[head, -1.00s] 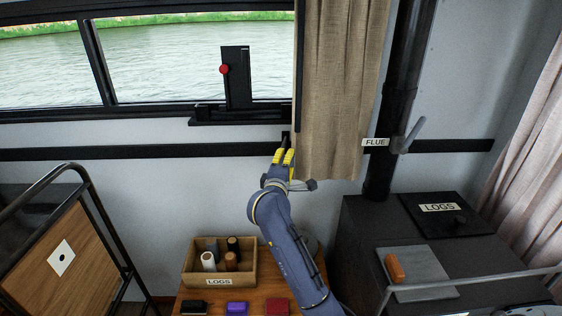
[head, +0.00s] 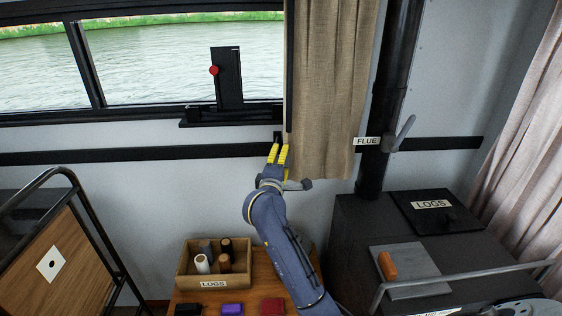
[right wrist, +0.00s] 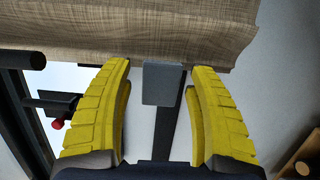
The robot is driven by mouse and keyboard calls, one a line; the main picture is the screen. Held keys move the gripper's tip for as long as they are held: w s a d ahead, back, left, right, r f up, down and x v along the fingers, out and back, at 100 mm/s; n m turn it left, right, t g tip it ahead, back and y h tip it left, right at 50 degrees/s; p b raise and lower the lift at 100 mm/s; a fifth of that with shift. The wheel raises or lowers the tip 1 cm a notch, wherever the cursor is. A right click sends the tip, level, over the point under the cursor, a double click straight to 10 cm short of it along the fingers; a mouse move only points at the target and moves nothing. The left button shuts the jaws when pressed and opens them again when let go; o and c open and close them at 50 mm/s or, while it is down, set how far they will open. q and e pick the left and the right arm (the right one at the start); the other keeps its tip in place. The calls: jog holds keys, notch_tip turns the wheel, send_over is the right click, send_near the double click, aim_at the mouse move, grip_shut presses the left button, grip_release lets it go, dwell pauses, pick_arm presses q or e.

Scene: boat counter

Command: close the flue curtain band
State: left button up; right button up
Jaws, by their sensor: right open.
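The beige curtain (head: 322,95) hangs at the window's right side. The black wall rail (head: 190,152) runs behind its lower part, with a FLUE label (head: 367,141) and a grey lever (head: 400,136) near the stove pipe. I cannot pick out a curtain band for sure. My right gripper (head: 279,148), with yellow fingers, is open at the curtain's lower left edge, below a small dark fitting (head: 278,136) on the rail. In the right wrist view a grey block (right wrist: 163,83) shows between the open fingers (right wrist: 160,90), apart from both, beside the curtain (right wrist: 130,35). My left gripper is out of view.
The black stove pipe (head: 386,90) stands right of the curtain above the dark stove (head: 370,250). A black bracket with a red knob (head: 214,70) stands at the window.

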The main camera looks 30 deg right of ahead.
jog(key=v, duration=1.2)
jog(key=shift+o, duration=0.2)
